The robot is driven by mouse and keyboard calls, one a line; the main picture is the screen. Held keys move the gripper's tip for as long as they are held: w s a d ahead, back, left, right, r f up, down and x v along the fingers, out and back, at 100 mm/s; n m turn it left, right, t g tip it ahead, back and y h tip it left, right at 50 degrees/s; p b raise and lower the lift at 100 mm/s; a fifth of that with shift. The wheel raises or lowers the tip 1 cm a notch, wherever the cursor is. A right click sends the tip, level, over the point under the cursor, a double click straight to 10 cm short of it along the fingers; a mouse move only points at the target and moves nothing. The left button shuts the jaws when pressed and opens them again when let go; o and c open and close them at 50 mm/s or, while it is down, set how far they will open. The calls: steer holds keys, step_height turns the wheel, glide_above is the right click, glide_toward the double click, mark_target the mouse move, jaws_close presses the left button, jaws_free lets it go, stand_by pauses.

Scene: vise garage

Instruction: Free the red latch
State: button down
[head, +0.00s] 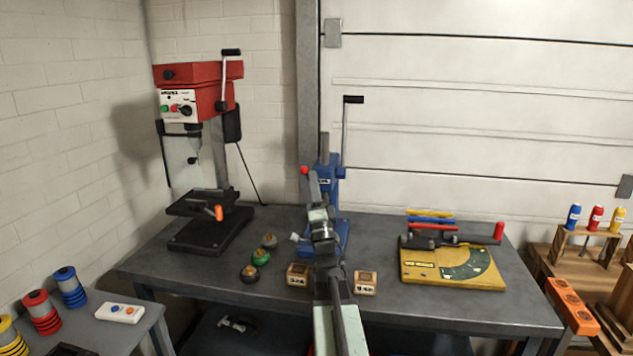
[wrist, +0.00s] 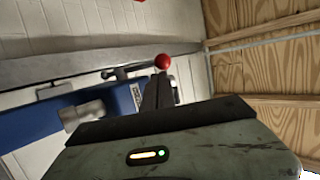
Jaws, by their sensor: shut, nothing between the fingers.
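I cannot tell for sure which red part is the latch. A red ball knob (head: 304,170) shows beside the blue press (head: 335,190) on the workbench; it also shows in the wrist view (wrist: 162,61), just beyond my fingertips. My gripper (head: 314,177) is shut and empty, near the knob; whether they touch is unclear. My arm hides part of the press. The blue body (wrist: 85,115) fills the left of the wrist view.
A red drill press (head: 198,90) stands at the bench's back left. Several round knobs (head: 261,257) and small wooden blocks (head: 365,282) lie near the middle. A side table (head: 93,325) is at lower left, and coloured bottles (head: 595,219) stand at right. The bench's front right is clear.

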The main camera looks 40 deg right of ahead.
steer(key=shift+w, duration=0.1)
steer(key=d+r+p, duration=0.1)
steer(key=s+d+r+p, duration=0.1)
steer(key=shift+s+d+r, duration=0.1)
steer(key=shift+s+d, duration=0.2)
steer(key=b, duration=0.8)
glide_toward(324, 173)
steer(key=s+a, duration=0.1)
steer(key=s, duration=0.1)
